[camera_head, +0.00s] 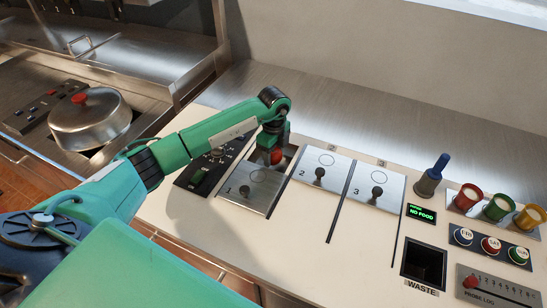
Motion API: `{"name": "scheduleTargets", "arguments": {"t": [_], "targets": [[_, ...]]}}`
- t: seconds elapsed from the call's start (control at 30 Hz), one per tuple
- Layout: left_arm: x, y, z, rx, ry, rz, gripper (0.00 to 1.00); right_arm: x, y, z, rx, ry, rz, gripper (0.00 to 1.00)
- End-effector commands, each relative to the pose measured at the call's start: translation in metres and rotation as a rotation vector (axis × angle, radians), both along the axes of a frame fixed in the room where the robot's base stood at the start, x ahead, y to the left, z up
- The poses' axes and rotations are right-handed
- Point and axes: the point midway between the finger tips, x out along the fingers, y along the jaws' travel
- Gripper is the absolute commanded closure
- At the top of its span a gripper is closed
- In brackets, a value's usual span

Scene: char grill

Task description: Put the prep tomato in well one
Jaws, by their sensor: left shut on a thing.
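My left gripper (275,148) reaches in from the left and points down over the back part of well one. It is shut on the red prep tomato (277,157), which shows just below the fingers. The metal lid marked 1 (252,187) sits further forward than lids 2 and 3. A dark opening of well one (289,152) shows behind it, partly hidden by my gripper. I cannot tell whether the tomato is above the opening's rim or inside it. My right gripper is not in view.
Lids 2 (321,174) and 3 (374,188) cover the wells to the right. A waste opening (424,266), a "NO FOOD" display (421,214), a blue-handled tool (432,176) and coloured cups (497,207) stand further right. A domed pot lid (90,120) is at left.

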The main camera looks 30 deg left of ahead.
Motion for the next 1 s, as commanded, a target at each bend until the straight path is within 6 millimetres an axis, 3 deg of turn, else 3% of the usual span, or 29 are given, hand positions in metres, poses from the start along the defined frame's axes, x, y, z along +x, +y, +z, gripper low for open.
{"name": "scheduleTargets", "arguments": {"t": [0.17, 0.53, 0.57, 0.67, 1.0], "targets": [[0.0, 0.0, -0.025, -0.001, 0.002, 0.001, 0.74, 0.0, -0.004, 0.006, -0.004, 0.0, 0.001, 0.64], [0.0, 0.0, -0.031, -0.001, 0.0, 0.0, 0.74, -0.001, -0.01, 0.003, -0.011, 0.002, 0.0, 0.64], [0.0, 0.0, -0.03, -0.001, 0.0, 0.0, 0.45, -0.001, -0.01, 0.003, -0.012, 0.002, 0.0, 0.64], [0.0, 0.0, -0.03, -0.001, 0.0, 0.0, 0.27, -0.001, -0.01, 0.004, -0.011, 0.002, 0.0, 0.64], [0.0, 0.0, -0.025, -0.001, -0.001, 0.0, 0.27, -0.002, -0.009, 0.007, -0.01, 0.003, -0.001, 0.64]]}}
